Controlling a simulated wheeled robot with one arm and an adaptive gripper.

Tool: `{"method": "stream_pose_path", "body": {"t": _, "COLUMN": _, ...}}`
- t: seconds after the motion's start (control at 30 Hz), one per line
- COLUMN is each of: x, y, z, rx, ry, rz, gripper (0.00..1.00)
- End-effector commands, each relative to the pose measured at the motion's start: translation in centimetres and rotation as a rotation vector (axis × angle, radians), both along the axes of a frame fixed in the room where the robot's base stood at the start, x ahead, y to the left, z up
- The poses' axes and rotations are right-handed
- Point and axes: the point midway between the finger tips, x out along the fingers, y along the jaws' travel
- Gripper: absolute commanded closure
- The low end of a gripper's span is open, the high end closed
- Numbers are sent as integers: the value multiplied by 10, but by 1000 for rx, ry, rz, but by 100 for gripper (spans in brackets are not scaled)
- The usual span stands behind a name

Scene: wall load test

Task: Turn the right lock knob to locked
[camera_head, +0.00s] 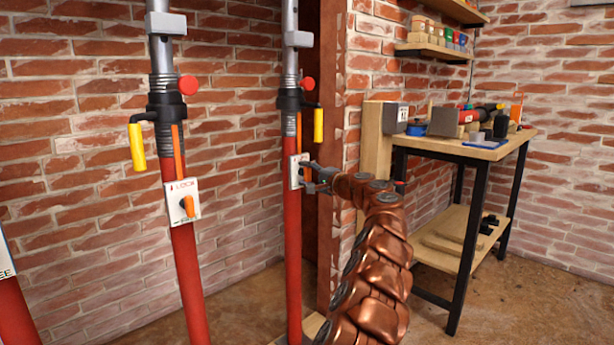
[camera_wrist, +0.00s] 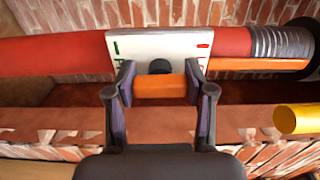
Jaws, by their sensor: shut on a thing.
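The right red prop (camera_head: 293,235) stands upright in front of the brick wall, with a white lock plate (camera_head: 297,172) on it. In the wrist view the plate (camera_wrist: 145,45) shows a green mark at its left and a red mark at its right. My gripper (camera_head: 312,178) reaches the plate from the right. In the wrist view my gripper (camera_wrist: 158,88) is shut on the orange lock knob (camera_wrist: 158,87), one finger at each end. The knob's bar lies across the picture, along the prop. A dark hub shows behind it. In the head view my fingers hide the knob.
A left red prop (camera_head: 194,285) carries its own lock plate (camera_head: 182,203) with an orange knob. Yellow handles (camera_head: 318,125) stick out from the props. A wooden post (camera_head: 331,120) stands just behind the right prop. A workbench (camera_head: 462,150) with tools is at the right.

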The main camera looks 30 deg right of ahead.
Motion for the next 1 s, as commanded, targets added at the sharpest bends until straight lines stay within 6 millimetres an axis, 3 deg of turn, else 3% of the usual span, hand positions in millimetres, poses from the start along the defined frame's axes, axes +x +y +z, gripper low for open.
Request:
{"method": "stream_pose_path", "body": {"t": 0.07, "x": 1, "y": 2, "z": 0, "rx": -1, "ry": 1, "rz": 4, "gripper": 82}}
{"method": "stream_pose_path", "body": {"t": 0.1, "x": 1, "y": 2, "z": 0, "rx": -1, "ry": 1, "rz": 3, "gripper": 46}}
{"method": "stream_pose_path", "body": {"t": 0.33, "x": 0, "y": 0, "z": 0, "rx": 0, "ry": 1, "rz": 1, "gripper": 22}}
{"method": "stream_pose_path", "body": {"t": 0.77, "x": -2, "y": -1, "z": 1, "rx": 0, "ry": 0, "rz": 0, "gripper": 21}}
{"method": "stream_pose_path", "body": {"t": 1.0, "x": -16, "y": -5, "z": 1, "rx": 4, "ry": 0, "rz": -1, "gripper": 21}}
